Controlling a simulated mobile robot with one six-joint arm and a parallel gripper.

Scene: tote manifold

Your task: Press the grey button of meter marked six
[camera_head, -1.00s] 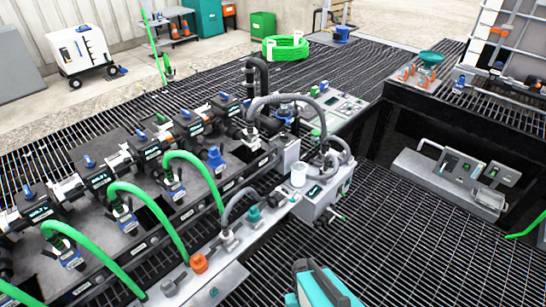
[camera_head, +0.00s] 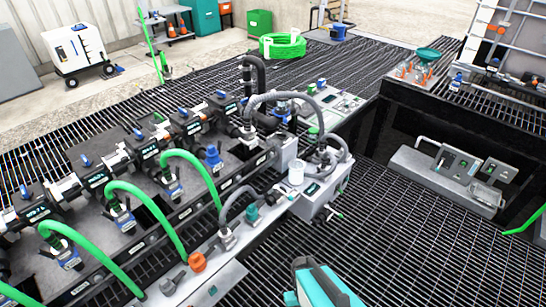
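A row of dark flow meters with small lit displays runs along the manifold on the left. Clear ones are at the far left (camera_head: 37,213), at the left (camera_head: 97,180), at the middle (camera_head: 150,152) and further back (camera_head: 193,128). Their number marks are too small to read, so I cannot tell which is meter six. No grey button can be made out at this size. A teal and white part, which looks like my arm, shows at the bottom edge. My gripper's fingers are not in view.
Green hoses (camera_head: 118,187) arch over the manifold's front. A raised dark platform (camera_head: 470,110) and a panel box (camera_head: 450,175) are at the right. The grating (camera_head: 400,240) between is clear.

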